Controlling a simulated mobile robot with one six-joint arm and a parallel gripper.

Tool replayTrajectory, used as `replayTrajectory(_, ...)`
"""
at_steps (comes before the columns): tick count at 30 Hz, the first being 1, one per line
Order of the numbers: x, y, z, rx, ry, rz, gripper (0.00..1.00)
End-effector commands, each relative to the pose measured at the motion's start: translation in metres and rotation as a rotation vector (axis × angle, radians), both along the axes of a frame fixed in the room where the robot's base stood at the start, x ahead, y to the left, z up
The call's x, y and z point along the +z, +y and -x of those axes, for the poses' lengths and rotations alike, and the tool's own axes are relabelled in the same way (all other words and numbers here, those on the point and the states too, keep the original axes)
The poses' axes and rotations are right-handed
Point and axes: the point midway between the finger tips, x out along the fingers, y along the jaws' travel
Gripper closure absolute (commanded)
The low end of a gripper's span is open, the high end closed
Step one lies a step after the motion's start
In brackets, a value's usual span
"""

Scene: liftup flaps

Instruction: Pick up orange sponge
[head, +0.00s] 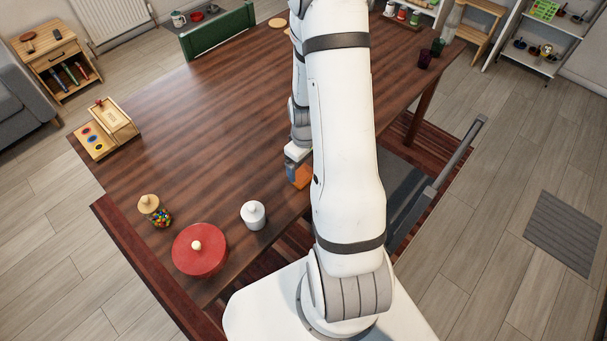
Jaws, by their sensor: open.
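The orange sponge (302,177) lies on the dark wooden table, near its front edge. Part of it is hidden behind my white arm. My gripper (292,176) points down right beside the sponge's left side, low over the table. The jaws are open, but the fingers are small here and partly hidden. I cannot tell whether they touch the sponge or stand around it.
On the table (200,120), a white lidded jar (253,215), a red lidded pot (200,250) and a candy jar (155,211) stand front left. A wooden box (103,128) sits at the left edge. Dark cups (425,59) stand far right. The table's middle left is clear.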

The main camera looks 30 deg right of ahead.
Motion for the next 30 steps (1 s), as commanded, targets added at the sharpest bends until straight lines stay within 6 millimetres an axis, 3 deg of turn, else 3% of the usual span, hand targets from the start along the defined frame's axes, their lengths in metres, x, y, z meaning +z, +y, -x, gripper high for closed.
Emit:
replayTrajectory(9, -0.037, 0.007, -0.002, 0.000, 0.003, -0.001, 0.11)
replayTrajectory(20, -0.043, 0.007, -0.003, 0.001, 0.000, 0.000, 0.12)
replayTrajectory(30, -0.043, 0.007, -0.003, 0.001, 0.000, 0.000, 0.40)
